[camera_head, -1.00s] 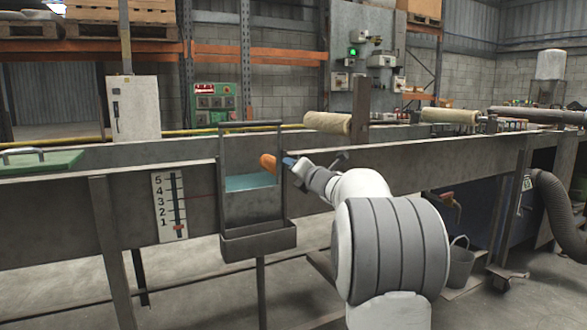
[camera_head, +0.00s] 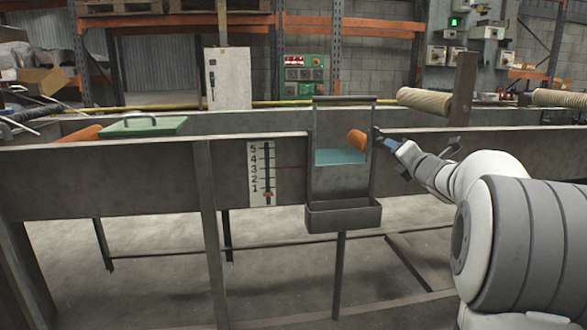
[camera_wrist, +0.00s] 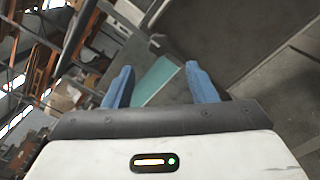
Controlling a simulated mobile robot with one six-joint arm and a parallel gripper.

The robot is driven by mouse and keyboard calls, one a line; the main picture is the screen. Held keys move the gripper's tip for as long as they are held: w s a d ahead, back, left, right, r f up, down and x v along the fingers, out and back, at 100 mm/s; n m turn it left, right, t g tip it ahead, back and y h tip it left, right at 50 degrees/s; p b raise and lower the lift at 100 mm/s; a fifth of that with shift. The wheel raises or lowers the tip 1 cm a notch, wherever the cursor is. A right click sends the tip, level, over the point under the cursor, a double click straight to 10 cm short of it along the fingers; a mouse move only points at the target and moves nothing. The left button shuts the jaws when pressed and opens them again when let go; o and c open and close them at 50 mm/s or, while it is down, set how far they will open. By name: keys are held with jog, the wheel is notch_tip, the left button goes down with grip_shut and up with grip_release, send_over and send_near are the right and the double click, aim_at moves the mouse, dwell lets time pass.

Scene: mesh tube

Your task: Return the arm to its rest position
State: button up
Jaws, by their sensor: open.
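My arm reaches in from the right in the head view. A teal surface (camera_wrist: 158,82) shows beyond and between the fingers. The teal panel (camera_head: 340,157) of the box frame shows in the head view.
A long grey metal trough wall (camera_head: 100,180) runs across the scene. A number scale (camera_head: 262,173) is left of the box. A green lid (camera_head: 143,126) lies at the left. A beige roller (camera_head: 424,101) is behind the gripper. The floor (camera_head: 280,270) below is largely open.

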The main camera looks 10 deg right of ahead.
jog(key=s+a+r+m+g+h+p, duration=0.45)
jog(key=s+a+r+m+p, duration=0.4)
jog(key=m+p, duration=0.75)
jog(key=s+a+r+m+g+y+p, duration=0.1)
jog(key=s+a+m+g+p, duration=0.2)
jog(key=s+p, duration=0.4)
jog(key=s+a+r+m+g+y+p, duration=0.1)
jog(key=s+a+m+g+p, duration=0.3)
jog(key=s, duration=0.8)
jog(key=s+a+r+m+g+y+p, duration=0.2)
jog(key=s+a+p, duration=0.4)
jog(key=s+p, duration=0.3)
jog(key=shift+s+a+r+m+g+p, duration=0.4)
jog(key=shift+r+m+g+p, duration=0.1)
jog(key=shift+m+g+p, duration=0.5)
